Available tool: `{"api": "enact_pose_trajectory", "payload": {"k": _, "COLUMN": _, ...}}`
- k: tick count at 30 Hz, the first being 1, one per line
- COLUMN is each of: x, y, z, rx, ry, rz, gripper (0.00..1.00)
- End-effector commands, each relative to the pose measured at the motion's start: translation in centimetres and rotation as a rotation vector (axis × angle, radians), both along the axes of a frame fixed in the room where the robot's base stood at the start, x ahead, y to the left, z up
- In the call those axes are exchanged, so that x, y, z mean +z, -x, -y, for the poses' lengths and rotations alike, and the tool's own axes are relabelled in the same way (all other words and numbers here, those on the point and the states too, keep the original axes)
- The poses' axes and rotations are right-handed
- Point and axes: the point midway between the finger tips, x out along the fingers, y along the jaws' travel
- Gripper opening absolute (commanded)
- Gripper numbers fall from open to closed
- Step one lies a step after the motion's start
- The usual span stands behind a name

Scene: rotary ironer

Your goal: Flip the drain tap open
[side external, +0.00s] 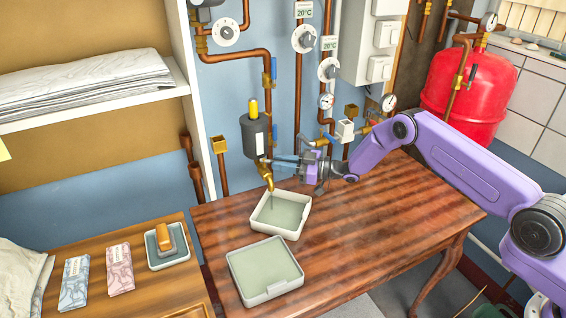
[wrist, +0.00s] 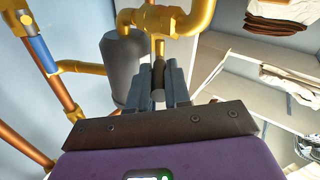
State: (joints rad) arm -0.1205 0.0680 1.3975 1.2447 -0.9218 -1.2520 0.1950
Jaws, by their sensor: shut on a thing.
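The drain tap is a brass fitting (side external: 264,170) below a dark grey cylinder (side external: 256,136) on the wall pipes. In the wrist view its brass pipework (wrist: 165,20) is at the top, with the grey cylinder (wrist: 121,68) to the left. My gripper (side external: 276,163) reaches in from the right beside the tap. In the wrist view my gripper (wrist: 160,80) is shut on the tap's dark lever (wrist: 157,76), which sits between the two blue-grey fingers. In the side view the fingers hide the lever.
A white open tray (side external: 297,229) stands on the wooden table below the tap, with a thin dark line between spout and tray. A second white tray (side external: 264,292) is nearer the front. Copper pipes (side external: 298,90) and gauges crowd the wall. The table's right side is clear.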

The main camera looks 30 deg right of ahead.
Motion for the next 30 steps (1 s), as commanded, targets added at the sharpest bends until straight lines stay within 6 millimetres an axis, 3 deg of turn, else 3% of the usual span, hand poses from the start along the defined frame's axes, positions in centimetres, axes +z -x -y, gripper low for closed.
{"api": "enact_pose_trajectory", "payload": {"k": 18, "x": -0.1, "y": 1.4, "z": -1.4, "rx": -0.338, "ry": 0.002, "rz": -0.001, "gripper": 0.0}}
{"api": "enact_pose_trajectory", "payload": {"k": 30, "x": 0.0, "y": 1.5, "z": -1.6, "rx": -0.401, "ry": 0.0, "rz": 0.0, "gripper": 0.0}}
